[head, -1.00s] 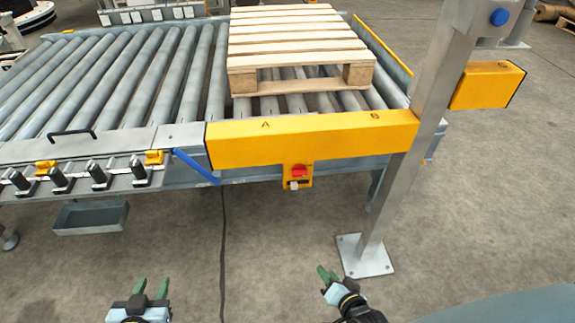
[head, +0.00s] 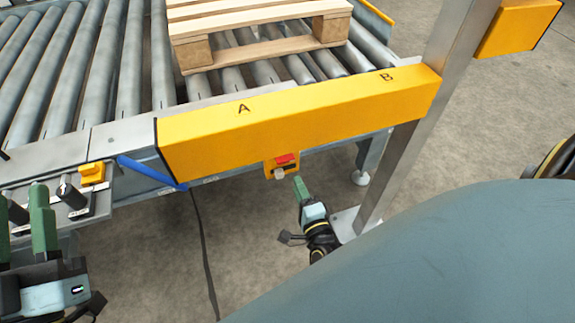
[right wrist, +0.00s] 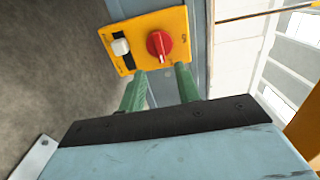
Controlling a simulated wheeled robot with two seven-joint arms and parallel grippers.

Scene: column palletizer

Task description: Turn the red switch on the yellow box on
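The yellow box (head: 269,172) hangs under the long yellow beam at the conveyor's front edge. Its red switch (head: 285,159) is a round knob with a pale mark in the right wrist view (right wrist: 159,45). A white knob (right wrist: 120,47) sits beside it on the box. My right gripper (head: 299,181) is just below and right of the box. In the right wrist view its two green fingers (right wrist: 159,84) are apart, empty, with the switch just beyond the gap. My left gripper (head: 22,220) is at the left edge, its fingers apart, near the conveyor's front panel.
The yellow beam (head: 300,114) marked A and B runs just above the box. A metal post (head: 402,160) stands close to the right of my right gripper. A wooden pallet (head: 262,22) lies on the rollers.

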